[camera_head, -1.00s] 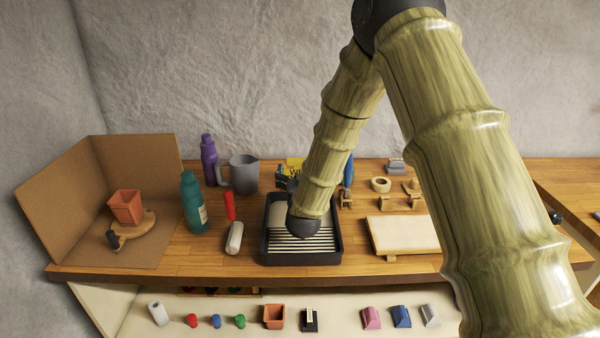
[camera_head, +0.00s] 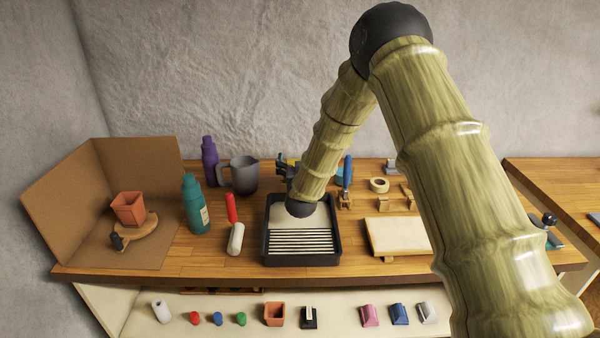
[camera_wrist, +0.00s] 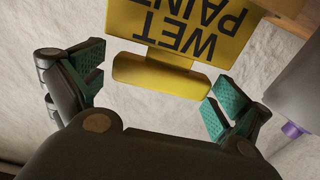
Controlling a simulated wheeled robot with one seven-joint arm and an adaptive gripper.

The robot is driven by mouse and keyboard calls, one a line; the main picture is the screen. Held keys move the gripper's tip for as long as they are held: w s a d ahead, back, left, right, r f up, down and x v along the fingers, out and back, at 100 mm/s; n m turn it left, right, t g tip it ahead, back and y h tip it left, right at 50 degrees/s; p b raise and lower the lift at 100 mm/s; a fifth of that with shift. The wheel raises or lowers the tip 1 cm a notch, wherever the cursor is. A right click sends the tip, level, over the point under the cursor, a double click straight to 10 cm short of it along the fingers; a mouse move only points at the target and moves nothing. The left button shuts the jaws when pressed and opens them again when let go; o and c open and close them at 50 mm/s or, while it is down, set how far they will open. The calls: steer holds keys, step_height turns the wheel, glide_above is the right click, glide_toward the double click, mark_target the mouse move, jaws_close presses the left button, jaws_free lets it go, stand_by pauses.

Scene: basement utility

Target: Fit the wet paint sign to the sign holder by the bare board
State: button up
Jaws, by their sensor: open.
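The yellow wet paint sign (camera_wrist: 185,28) fills the upper middle of the wrist view, its black lettering upside down. Its yellow lower bar (camera_wrist: 160,76) lies between my gripper's spread green-padded fingers, with gaps on both sides. My gripper (camera_wrist: 158,88) is open and not closed on the sign. In the head view a sliver of yellow (camera_head: 293,162) shows behind my arm, near my dark gripper (camera_head: 284,168), which is mostly hidden. The pale bare board (camera_head: 398,234) lies right of the paint tray. Small wooden slotted blocks (camera_head: 383,204) stand behind it; I cannot tell which is the sign holder.
A black paint tray (camera_head: 268,245) sits below my arm. A grey jug (camera_head: 243,175), teal bottle (camera_head: 194,207), purple bottle (camera_head: 210,163) and red-handled roller (camera_head: 235,238) stand left. A blue-handled tool (camera_head: 347,172) and tape roll (camera_head: 379,185) are right.

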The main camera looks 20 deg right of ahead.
steer(key=c, duration=1)
steer(key=shift+r+b, duration=1.2)
steer(key=shift+r, duration=3.8)
steer(key=shift+d, duration=0.1)
